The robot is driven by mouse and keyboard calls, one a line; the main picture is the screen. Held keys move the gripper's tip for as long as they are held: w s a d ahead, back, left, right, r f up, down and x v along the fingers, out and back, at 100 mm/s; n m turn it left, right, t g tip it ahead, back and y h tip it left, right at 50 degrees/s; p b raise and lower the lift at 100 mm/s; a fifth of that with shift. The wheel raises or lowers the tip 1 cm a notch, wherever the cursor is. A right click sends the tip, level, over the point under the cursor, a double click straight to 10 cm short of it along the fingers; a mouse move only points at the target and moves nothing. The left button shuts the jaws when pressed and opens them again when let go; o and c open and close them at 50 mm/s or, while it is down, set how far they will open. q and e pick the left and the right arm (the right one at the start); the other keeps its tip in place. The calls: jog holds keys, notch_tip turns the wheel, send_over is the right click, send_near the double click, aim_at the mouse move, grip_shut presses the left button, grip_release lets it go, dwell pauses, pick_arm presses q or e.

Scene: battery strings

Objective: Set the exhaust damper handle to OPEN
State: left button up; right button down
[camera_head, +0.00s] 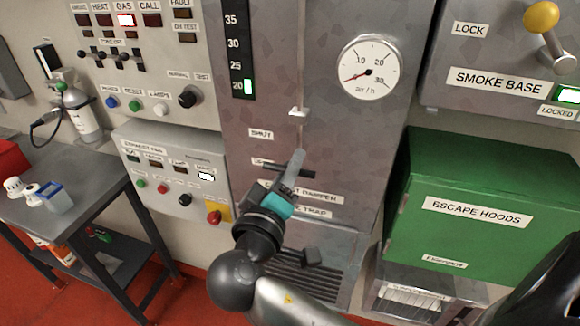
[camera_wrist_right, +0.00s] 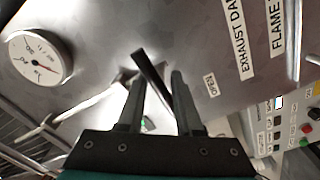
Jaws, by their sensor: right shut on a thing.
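The exhaust damper handle is a dark bar (camera_wrist_right: 148,68) between the two fingers of my right gripper (camera_wrist_right: 155,88) in the wrist view. My right gripper is shut on it. In the head view my right gripper (camera_head: 291,172) is at the grey damper panel (camera_head: 330,140), below the SHUT label (camera_head: 261,134), and hides most of the handle. The OPEN label (camera_wrist_right: 211,85) shows to the right of the fingers in the wrist view. The EXHAUST DAMPER label (camera_head: 318,195) is partly covered by the gripper in the head view. My left gripper is out of view.
A round gauge (camera_head: 369,69) is on the panel at the upper right. A green escape hoods box (camera_head: 480,170) stands to the right. A control box (camera_head: 165,175) with knobs is to the left, and a grey table (camera_head: 75,190) stands at far left.

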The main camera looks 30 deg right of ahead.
notch_tip(320, 180, down, 6)
jog(key=b, duration=0.3)
jog(key=shift+f+b, duration=0.15)
jog(key=shift+b, duration=0.2)
jog(key=c, duration=0.9)
grip_release()
jog(key=shift+f, duration=0.15)
